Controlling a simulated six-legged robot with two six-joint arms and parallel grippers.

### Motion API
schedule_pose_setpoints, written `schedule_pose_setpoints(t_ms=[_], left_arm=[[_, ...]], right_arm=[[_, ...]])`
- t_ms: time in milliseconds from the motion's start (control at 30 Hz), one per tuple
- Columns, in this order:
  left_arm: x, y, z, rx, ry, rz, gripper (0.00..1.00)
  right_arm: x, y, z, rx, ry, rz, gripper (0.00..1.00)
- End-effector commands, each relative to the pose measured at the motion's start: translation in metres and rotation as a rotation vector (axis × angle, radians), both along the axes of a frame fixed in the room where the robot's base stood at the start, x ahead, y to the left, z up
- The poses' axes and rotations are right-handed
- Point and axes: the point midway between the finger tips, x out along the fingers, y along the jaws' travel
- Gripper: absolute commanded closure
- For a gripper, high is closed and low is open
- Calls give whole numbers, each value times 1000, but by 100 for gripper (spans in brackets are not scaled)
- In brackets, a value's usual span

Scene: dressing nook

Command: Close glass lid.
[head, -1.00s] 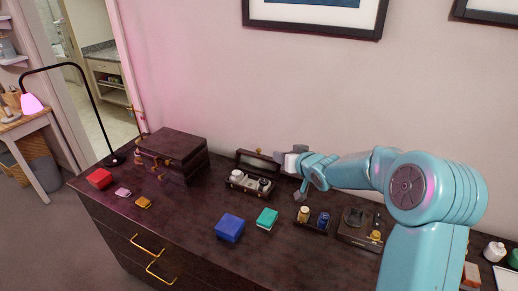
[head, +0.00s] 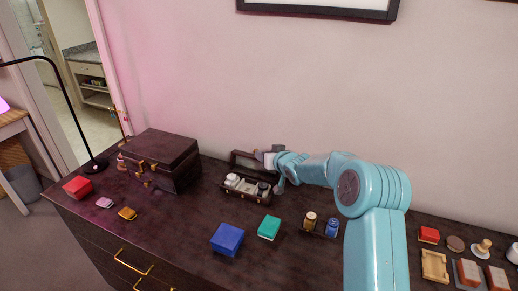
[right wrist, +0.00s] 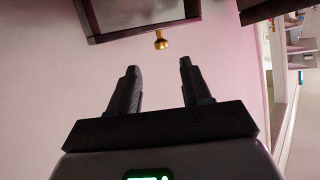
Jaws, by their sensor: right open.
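The glass-lidded box (head: 262,198) sits near the wall with its lid (head: 236,155) standing raised at the back. Several small items, some with white tops, stand in its compartments. In the right wrist view the dark-framed lid (right wrist: 92,22) is at the top, with a gold knob (right wrist: 161,41) on its edge. My right gripper (head: 262,156) is beside the lid's right end in the head view. Its two fingers (right wrist: 158,68) are open and empty, pointing toward the knob without visible contact. Part of the lid is hidden behind the gripper. My left gripper is not in view.
A large dark jewelry chest (head: 165,150) stands left of the box. A blue box (head: 227,239) and a teal box (head: 269,227) lie in front. A small holder with bottles (head: 321,225) stands right. A black lamp (head: 95,166) is at the far left.

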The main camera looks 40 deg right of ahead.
Motion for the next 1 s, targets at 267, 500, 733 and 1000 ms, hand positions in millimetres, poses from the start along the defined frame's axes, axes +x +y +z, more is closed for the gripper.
schedule_pose_setpoints(t_ms=[267, 500, 733, 1000], left_arm=[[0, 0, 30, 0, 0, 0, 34], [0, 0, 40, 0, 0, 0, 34], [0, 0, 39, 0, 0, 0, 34], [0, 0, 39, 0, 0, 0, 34]], right_arm=[[47, -12, -14, 0, 1, 1, 52], [64, -16, -24, 0, 0, 0, 52], [65, -17, -25, 0, -1, 0, 52], [65, -17, -25, 0, 0, 0, 100]])
